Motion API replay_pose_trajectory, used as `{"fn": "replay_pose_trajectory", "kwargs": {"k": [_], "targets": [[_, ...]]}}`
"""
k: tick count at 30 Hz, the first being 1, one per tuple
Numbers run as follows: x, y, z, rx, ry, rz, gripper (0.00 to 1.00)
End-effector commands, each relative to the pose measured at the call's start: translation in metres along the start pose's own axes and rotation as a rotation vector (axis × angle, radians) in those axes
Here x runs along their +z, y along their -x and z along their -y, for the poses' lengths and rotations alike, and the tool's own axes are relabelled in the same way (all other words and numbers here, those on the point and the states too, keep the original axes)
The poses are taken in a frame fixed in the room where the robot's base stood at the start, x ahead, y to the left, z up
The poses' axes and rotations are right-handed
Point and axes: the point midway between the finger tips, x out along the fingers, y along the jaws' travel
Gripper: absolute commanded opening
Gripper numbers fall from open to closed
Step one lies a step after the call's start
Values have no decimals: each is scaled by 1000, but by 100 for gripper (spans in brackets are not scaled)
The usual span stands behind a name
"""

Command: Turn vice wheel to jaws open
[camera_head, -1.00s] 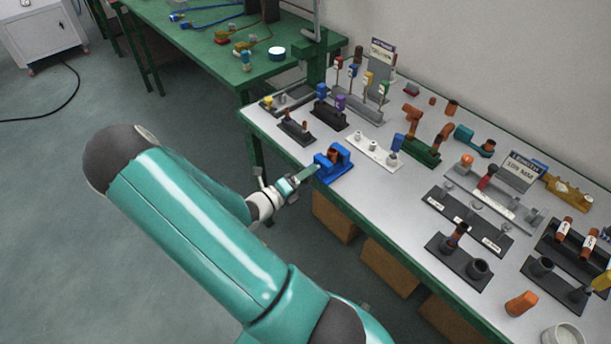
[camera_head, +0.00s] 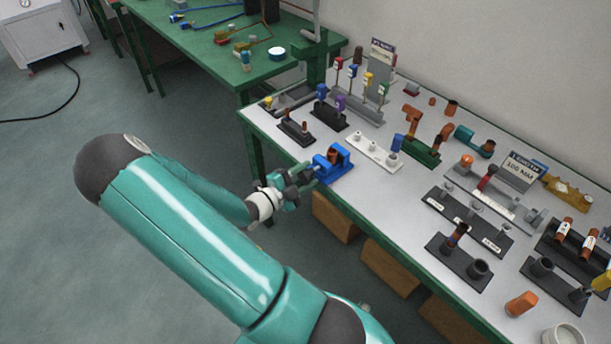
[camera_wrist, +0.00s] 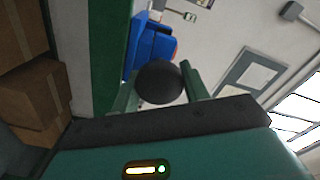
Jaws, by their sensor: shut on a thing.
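The blue vice (camera_head: 335,164) stands at the near left edge of the white-topped bench, with a brown-orange piece (camera_head: 334,156) between its jaws. It also shows in the wrist view (camera_wrist: 150,42). My gripper (camera_head: 311,174) is at the vice's front, off the bench edge. In the wrist view my gripper (camera_wrist: 158,84) has its two green fingers either side of a dark round vice wheel (camera_wrist: 160,82), shut on it. The wheel hides part of the vice behind it. In the head view the wheel is too small and covered to make out clearly.
Black holders, a white strip (camera_head: 374,152) and a green fixture (camera_head: 423,151) stand on the bench (camera_head: 378,197) right of the vice. Cardboard boxes (camera_head: 335,217) sit under it. A second green table (camera_head: 215,60) is behind. The floor at left is open.

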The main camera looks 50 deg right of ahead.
Motion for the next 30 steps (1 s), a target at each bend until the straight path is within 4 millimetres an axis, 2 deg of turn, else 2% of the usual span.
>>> {"fn": "replay_pose_trajectory", "kwargs": {"k": [12, 28, 29, 30], "targets": [[0, 1, 1, -1, 197, 0, 22], [0, 1, 1, -2, 221, 0, 22], [0, 1, 1, -2, 221, 0, 51], [0, 0, 1, -1, 221, 0, 59]]}}
